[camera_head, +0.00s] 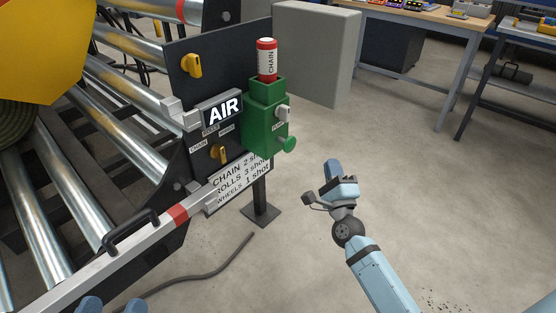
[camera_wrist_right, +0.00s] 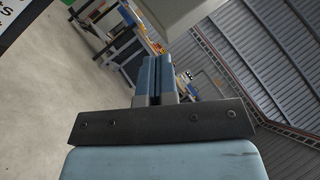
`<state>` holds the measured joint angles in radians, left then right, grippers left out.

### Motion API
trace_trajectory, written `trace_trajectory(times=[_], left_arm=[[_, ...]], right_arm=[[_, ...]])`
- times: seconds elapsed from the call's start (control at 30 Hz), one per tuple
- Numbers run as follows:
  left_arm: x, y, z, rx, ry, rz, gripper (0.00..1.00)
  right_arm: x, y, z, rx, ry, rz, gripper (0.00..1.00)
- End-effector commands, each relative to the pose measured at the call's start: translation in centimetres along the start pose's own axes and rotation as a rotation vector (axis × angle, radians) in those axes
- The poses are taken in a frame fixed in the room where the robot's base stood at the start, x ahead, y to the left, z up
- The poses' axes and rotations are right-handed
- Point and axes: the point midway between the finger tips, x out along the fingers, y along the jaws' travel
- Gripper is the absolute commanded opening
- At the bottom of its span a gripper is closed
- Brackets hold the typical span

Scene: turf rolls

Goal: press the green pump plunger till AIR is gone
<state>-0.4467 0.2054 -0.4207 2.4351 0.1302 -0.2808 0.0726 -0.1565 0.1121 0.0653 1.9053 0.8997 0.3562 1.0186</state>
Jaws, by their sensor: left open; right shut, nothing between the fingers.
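The green pump (camera_head: 262,125) stands on a dark post, with its round green plunger knob (camera_head: 289,145) sticking out at the lower right. A lit sign (camera_head: 222,110) left of the pump reads AIR. My right gripper (camera_head: 332,168) is shut and empty, a short way right of and below the knob, not touching it. Its closed blue fingers also show in the right wrist view (camera_wrist_right: 158,78), where the pump is not seen. Two blue tips of my left gripper (camera_head: 113,305) show apart at the bottom left edge; it is open, mostly cut off.
A red-and-white CHAIN cartridge (camera_head: 267,60) tops the pump, with a pale lever (camera_head: 283,113) on its side. A shot-count placard (camera_head: 238,184) hangs below. Metal rollers (camera_head: 85,140) fill the left. A grey box (camera_head: 317,50) stands behind.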

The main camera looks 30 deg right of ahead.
Motion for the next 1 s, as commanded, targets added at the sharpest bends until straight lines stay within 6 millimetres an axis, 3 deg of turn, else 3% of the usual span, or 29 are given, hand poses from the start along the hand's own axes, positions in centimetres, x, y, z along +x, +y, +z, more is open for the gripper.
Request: trace_trajectory(times=[0.53,1.0], left_arm=[[0.0,0.0,0.1,-0.001,0.002,0.003,0.76],[-0.1,-0.1,1.2,-0.008,-0.035,0.005,0.76]], right_arm=[[0.5,0.4,0.1,0.013,0.006,-0.006,0.0],[4.8,3.5,3.3,0.012,0.006,-0.004,0.0]])
